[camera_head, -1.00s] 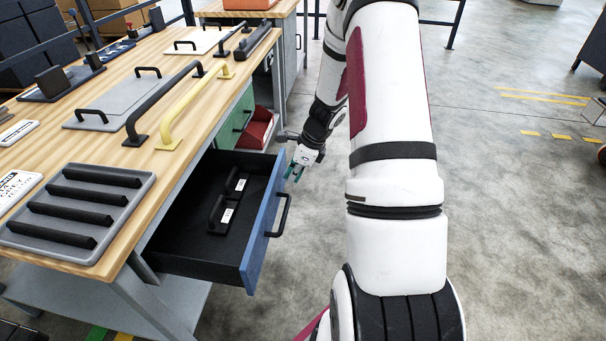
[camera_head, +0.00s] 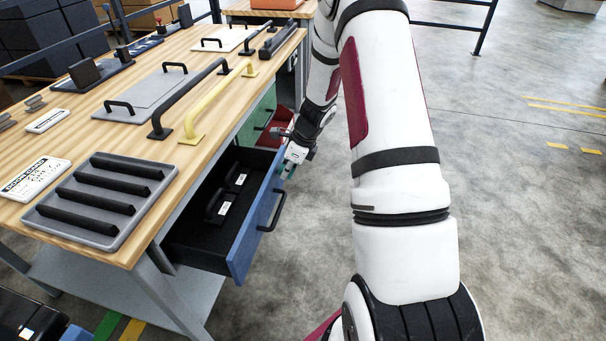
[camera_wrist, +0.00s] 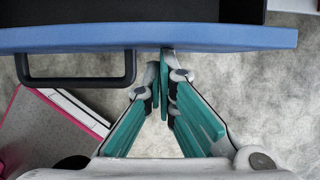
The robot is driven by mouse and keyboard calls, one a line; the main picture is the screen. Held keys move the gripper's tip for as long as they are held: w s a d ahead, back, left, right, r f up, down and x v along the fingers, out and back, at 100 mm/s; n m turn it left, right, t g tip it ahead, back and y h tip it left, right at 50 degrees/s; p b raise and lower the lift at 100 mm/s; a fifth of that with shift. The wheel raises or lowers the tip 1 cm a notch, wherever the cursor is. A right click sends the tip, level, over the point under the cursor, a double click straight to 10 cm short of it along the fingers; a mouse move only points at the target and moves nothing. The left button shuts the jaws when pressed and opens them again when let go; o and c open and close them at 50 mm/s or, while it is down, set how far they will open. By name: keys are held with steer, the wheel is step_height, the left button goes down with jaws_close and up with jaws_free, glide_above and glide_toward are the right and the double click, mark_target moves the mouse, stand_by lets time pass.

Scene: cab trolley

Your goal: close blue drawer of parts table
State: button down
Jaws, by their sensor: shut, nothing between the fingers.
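The blue drawer (camera_head: 258,215) of the parts table (camera_head: 160,205) stands part way out, with its dark inside showing. Two black handles with white labels (camera_head: 228,195) lie in it. Its black pull handle (camera_head: 274,211) is on the blue front. My gripper (camera_head: 287,172) is shut and empty at the far end of the drawer front. In the wrist view, the fingertips (camera_wrist: 161,62) meet at the blue front (camera_wrist: 215,38), to the right of the pull handle (camera_wrist: 75,80). They seem to touch the front.
The tabletop carries a grey tray of black bars (camera_head: 100,200), a yellow handle (camera_head: 215,95) and plates. The floor at right is clear.

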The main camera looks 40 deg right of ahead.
steer(key=w+a, duration=0.3)
steer(key=w, duration=0.1)
steer(key=w+a, duration=0.7)
steer(key=w, duration=0.2)
steer(key=shift+a+b, duration=0.15)
steer(key=shift+b, duration=0.15)
steer(key=shift+w+a, duration=0.35)
steer(key=shift+w, duration=0.15)
steer(key=shift+r, duration=0.1)
